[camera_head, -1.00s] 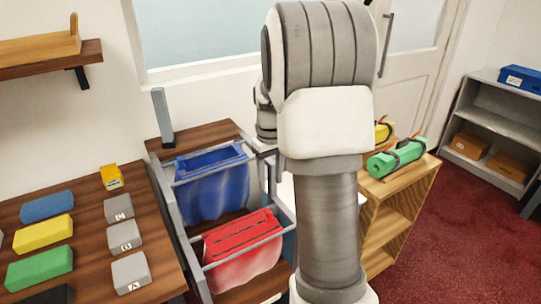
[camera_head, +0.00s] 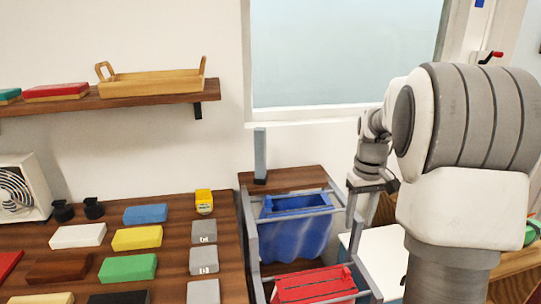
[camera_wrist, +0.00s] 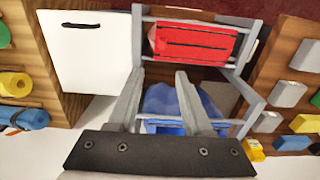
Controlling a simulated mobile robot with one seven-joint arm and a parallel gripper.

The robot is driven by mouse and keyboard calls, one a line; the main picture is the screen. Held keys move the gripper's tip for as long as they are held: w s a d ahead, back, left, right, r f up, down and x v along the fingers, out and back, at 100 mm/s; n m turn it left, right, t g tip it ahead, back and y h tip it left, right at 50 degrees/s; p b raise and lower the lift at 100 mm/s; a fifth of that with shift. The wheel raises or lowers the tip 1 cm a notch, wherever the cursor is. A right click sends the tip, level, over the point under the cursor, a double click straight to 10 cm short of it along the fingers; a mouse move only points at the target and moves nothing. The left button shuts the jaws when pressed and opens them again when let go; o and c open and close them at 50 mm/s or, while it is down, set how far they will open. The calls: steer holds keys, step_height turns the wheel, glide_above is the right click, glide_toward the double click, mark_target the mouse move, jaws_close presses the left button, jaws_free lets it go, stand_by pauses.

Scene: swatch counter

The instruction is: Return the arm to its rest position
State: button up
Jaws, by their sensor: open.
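My gripper (camera_head: 352,222) hangs at the end of my folded arm, to the right of the rack with the blue bag (camera_head: 297,235) and the red bag (camera_head: 315,287) in the head view. In the wrist view, the two fingers of my gripper (camera_wrist: 157,100) stand apart with nothing held between them. Beyond the fingers, the wrist view shows the blue bag (camera_wrist: 165,103) and the red bag (camera_wrist: 190,42) in the grey rack frame (camera_wrist: 137,45). My upper arm hides part of the right side in the head view.
The counter at left holds several coloured blocks, including a green one (camera_head: 127,268) and a yellow one (camera_head: 137,238). A wooden tray (camera_head: 150,86) sits on the wall shelf (camera_head: 60,107). A grey post (camera_head: 260,155) stands behind the rack. A white panel (camera_wrist: 85,50) is beside it.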

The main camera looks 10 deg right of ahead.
steer(key=s+a+r+t+p, duration=0.25)
steer(key=s+a+r, duration=0.45)
steer(key=a+r, duration=0.35)
steer(key=s+a+r+t+p, duration=0.1)
steer(key=s+a+r+p, duration=0.1)
steer(key=s+a, duration=0.2)
steer(key=s+a+r+t+p, duration=0.2)
steer(key=s+a, duration=0.1)
steer(key=s, duration=0.6)
steer(key=shift+s+a+r+p, duration=0.15)
steer(key=shift+s+a+p, duration=0.2)
steer(key=shift+p, duration=0.05)
